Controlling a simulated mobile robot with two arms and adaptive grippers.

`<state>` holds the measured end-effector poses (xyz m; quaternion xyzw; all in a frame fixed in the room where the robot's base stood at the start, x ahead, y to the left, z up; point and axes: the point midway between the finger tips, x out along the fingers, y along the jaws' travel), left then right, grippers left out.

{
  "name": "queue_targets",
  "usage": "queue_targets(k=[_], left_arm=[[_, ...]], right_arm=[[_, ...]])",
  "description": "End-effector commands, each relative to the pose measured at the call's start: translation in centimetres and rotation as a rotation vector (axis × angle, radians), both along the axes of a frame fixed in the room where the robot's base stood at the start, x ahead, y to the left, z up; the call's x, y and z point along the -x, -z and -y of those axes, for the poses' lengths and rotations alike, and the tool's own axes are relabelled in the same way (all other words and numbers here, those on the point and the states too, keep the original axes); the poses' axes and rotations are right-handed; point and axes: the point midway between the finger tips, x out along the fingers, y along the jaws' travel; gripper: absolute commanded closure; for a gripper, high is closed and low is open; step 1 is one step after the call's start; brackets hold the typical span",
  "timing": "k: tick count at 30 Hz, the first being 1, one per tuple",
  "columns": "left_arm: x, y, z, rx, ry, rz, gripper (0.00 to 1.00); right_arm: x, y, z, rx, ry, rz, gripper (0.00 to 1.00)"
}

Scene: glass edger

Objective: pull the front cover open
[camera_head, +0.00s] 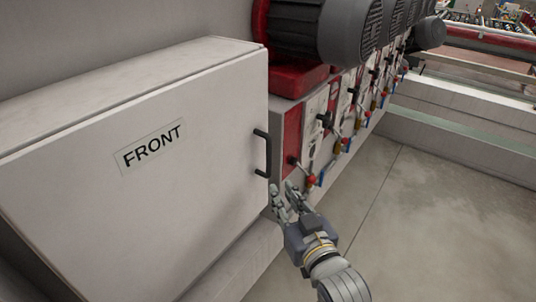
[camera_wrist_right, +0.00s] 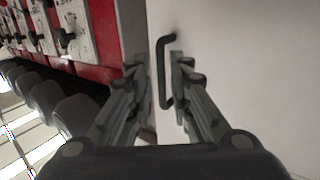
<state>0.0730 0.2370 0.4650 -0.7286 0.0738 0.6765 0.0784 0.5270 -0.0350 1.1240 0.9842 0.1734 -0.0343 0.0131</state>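The front cover (camera_head: 150,190) is a large pale box door with a "FRONT" label, and it looks shut. Its black bar handle (camera_head: 262,153) stands upright near the door's right edge. My right gripper (camera_head: 284,192) is open and empty, just below and to the right of the handle in the head view. In the right wrist view the handle (camera_wrist_right: 166,75) shows between and beyond the two open fingers (camera_wrist_right: 158,70), with the pale cover (camera_wrist_right: 240,60) behind it. I cannot tell whether any finger touches the handle. My left gripper is in neither view.
Right of the cover, a red and white machine row carries levers and small valves (camera_head: 311,180). Grey motors (camera_head: 350,30) sit above it. The concrete floor (camera_head: 430,230) on the right is clear, with a low pale beam (camera_head: 470,130) behind.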

Motion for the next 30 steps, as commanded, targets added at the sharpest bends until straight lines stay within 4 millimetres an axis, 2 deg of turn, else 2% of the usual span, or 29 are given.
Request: queue_targets(k=[1, 3, 6, 11, 15, 24, 30], left_arm=[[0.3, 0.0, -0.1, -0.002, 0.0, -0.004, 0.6], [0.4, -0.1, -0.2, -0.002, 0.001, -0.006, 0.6], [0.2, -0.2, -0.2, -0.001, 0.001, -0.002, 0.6], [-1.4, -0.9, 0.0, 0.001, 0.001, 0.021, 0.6], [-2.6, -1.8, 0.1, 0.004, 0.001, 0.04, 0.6], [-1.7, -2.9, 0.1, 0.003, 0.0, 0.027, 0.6], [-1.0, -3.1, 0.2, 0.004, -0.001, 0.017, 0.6]], right_arm=[[0.4, -1.9, 0.0, -0.013, -0.002, 0.028, 0.81], [0.9, -3.4, 0.1, -0.024, -0.004, 0.052, 0.81], [0.8, -4.4, 0.0, -0.03, -0.005, 0.068, 0.81], [-0.8, -4.7, -0.6, -0.032, -0.005, 0.07, 0.81], [-3.1, -4.8, -1.4, -0.032, -0.005, 0.069, 0.81], [-7.4, -4.6, -3.0, -0.031, -0.005, 0.07, 0.81], [-8.7, -4.5, -3.5, -0.031, -0.005, 0.07, 0.81]])
